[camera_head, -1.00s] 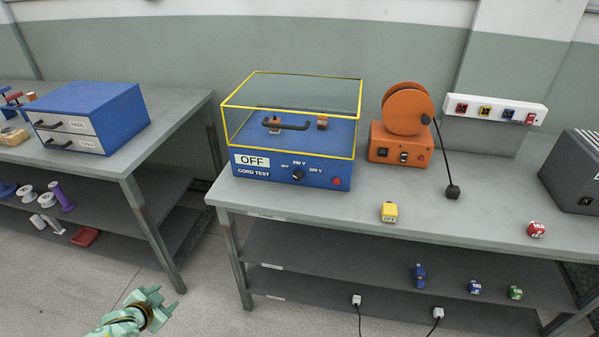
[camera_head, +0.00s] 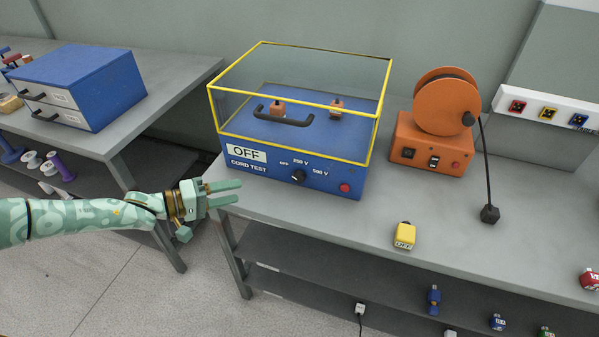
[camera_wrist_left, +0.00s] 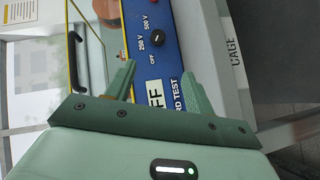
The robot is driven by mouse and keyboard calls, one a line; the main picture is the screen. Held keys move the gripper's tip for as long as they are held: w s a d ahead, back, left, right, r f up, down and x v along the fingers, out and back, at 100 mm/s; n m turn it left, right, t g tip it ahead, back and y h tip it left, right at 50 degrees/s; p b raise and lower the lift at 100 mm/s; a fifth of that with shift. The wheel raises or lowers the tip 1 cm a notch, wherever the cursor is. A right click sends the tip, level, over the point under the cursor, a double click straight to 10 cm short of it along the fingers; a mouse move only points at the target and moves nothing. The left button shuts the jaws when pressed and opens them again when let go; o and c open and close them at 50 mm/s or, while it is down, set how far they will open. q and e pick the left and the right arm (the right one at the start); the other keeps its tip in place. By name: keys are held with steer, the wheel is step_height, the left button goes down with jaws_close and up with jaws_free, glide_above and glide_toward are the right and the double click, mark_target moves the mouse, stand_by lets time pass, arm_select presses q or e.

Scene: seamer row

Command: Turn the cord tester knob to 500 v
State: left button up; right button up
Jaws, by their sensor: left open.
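The cord tester (camera_head: 240,178) is a blue box with a clear, yellow-edged cover, standing on the front left of the grey bench. Its black knob (camera_head: 298,176) is on the front panel among the marks OFF, 250 V and 500 V. The white label (camera_head: 246,153) reads OFF. The knob also shows in the left wrist view (camera_wrist_left: 157,39), beyond the fingers. My left gripper (camera_head: 240,193) is open and empty, left of and slightly below the knob, apart from the panel. My right gripper is not in view.
The bench (camera_head: 350,222) carries an orange cord reel (camera_head: 445,105) and a yellow block (camera_head: 404,236). A red button (camera_head: 344,188) sits right of the knob. A blue drawer box (camera_head: 80,80) stands on the left table. Air before the panel is clear.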

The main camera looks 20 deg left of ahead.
arm_select(q)
steer(key=b, duration=0.4)
glide_toward(294, 179)
steer(key=shift+n, duration=0.4)
steer(key=x, duration=0.8)
steer(key=shift+w+d, duration=0.25)
steer(key=shift+w, duration=0.05)
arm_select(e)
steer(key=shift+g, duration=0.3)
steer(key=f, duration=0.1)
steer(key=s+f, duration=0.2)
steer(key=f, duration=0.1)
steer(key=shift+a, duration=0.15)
arm_select(q)
steer(key=c, duration=1)
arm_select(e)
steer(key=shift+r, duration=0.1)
